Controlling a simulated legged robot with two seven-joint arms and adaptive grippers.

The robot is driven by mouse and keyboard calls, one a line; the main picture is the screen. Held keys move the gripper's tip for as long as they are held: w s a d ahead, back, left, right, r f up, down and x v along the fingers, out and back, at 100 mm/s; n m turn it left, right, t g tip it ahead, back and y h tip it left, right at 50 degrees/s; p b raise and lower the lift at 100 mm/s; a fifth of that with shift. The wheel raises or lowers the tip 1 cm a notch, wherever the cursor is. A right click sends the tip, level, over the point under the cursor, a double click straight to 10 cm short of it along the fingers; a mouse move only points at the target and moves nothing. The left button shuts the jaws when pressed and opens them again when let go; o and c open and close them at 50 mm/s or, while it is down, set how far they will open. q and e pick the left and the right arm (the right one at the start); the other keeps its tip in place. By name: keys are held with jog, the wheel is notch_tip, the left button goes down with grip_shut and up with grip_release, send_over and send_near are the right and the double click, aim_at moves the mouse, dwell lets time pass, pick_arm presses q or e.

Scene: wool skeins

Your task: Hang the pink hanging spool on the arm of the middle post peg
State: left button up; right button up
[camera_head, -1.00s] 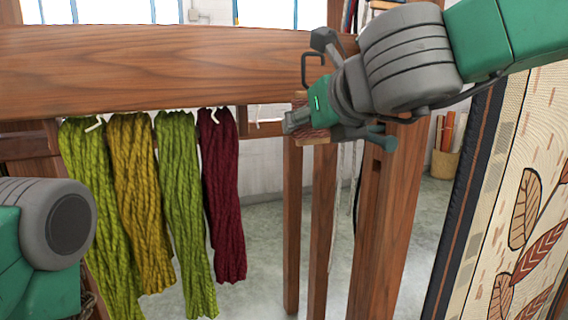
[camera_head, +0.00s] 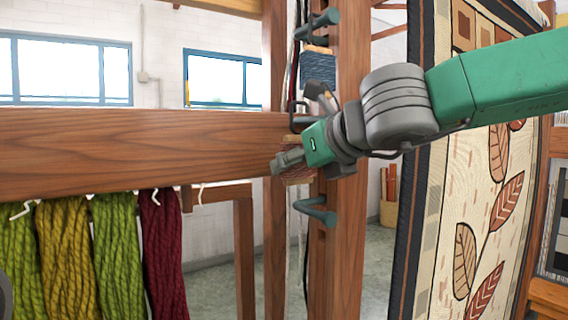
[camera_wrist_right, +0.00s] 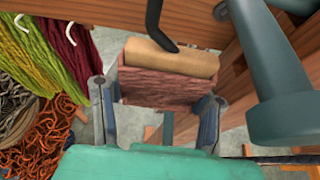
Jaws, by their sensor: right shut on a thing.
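The pink spool (camera_wrist_right: 165,85) is a reddish-pink wool block with a wooden end piece and a dark hook above it in the right wrist view. My right gripper (camera_wrist_right: 157,104) is shut on it, one finger on each side. In the head view, my right gripper (camera_head: 286,164) holds the spool (camera_head: 298,176) in front of the wooden post (camera_head: 340,150), mostly hidden by the fingers. A teal peg (camera_head: 316,211) sits on the post just below the spool, apart from it. Another teal peg (camera_head: 318,22) is higher. I cannot tell which is the middle one. My left gripper is out of view.
A dark blue spool (camera_head: 318,68) hangs under the upper peg. A thick wooden beam (camera_head: 130,150) runs left, with green, yellow and dark red skeins (camera_head: 163,250) below it. A patterned woven rug (camera_head: 470,200) stands right of the post.

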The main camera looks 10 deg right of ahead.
aim_at(312, 169)
jog(key=shift+w+d+p, duration=0.25)
jog(key=shift+w+d, duration=0.05)
jog(key=shift+d, duration=0.5)
jog(key=shift+w+d+p, duration=0.25)
jog(key=shift+d, duration=0.55)
jog(key=shift+f+b, duration=0.65)
jog(key=shift+a, duration=0.1)
jog(key=o, duration=1.3)
jog(key=shift+c, duration=0.2)
